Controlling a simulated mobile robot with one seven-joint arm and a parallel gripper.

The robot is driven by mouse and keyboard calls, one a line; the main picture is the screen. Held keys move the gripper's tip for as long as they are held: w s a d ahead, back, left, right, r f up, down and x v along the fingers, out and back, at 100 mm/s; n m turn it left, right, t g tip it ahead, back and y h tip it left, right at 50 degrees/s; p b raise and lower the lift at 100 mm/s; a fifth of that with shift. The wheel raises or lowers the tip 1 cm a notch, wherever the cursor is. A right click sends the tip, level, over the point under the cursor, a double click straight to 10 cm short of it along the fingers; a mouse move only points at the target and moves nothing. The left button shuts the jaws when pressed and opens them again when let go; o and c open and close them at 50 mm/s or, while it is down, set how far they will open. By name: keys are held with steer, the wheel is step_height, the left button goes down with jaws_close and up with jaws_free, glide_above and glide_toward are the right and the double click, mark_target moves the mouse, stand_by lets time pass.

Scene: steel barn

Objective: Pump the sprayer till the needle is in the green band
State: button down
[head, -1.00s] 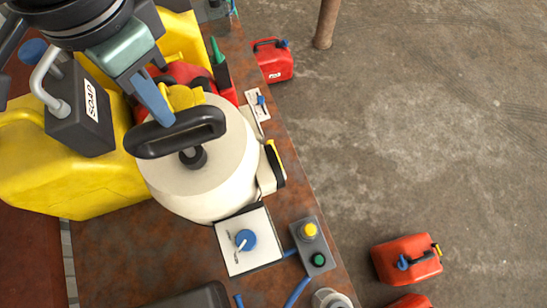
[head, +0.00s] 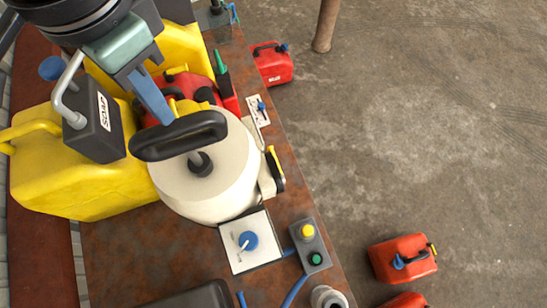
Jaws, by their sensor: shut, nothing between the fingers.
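The sprayer is a cream-white round tank (head: 228,180) standing on the rusty brown bench. Its black loop pump handle (head: 205,128) is above the tank top, with a short piece of grey rod showing between it and the black collar (head: 200,164). My gripper (head: 166,121) comes down from the upper left with its blue fingers shut. The fingertips meet the far edge of the handle in the picture; I cannot tell whether they touch it. No gauge face, needle or green band can be made out.
A yellow jerrycan (head: 75,175) and a grey soap dispenser (head: 97,130) crowd the left. A white panel with a blue knob (head: 248,240) and a grey button box (head: 312,247) stand in front. Red cans (head: 404,258) sit on the open floor at right.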

mark_target(179, 136)
steer(key=shift+f, duration=0.1)
steer(key=shift+f+b, duration=2.65)
steer(key=shift+f, duration=1.2)
step_height(179, 136, up, 8)
steer(key=p, duration=0.7)
steer(key=shift+f, duration=0.1)
